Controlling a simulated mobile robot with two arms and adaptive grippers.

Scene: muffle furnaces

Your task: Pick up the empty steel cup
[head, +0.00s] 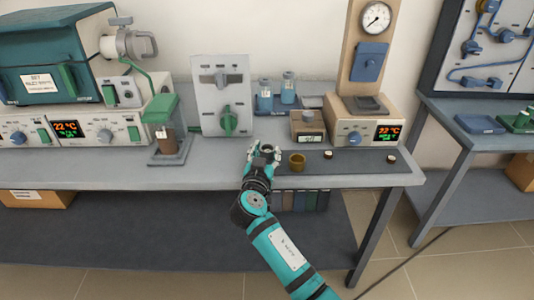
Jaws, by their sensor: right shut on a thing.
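My right gripper (264,153) reaches over the front part of the grey bench, with its fingers pointing away from me. It is shut on a small grey cup (267,148), which appears to be the steel cup. The fingers cover much of it, and I cannot see whether it is empty or whether it touches the bench top. A brass-coloured cup (297,160) stands upright just right of the gripper, apart from it. My left gripper is not in view.
Two small round dark pieces with pale tops (328,154) (391,158) lie on the dark mat (355,164). A small beige box (308,127) and a furnace controller (365,121) stand behind. A grey panel with a green knob (222,95) stands back left. The bench's front-left strip is clear.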

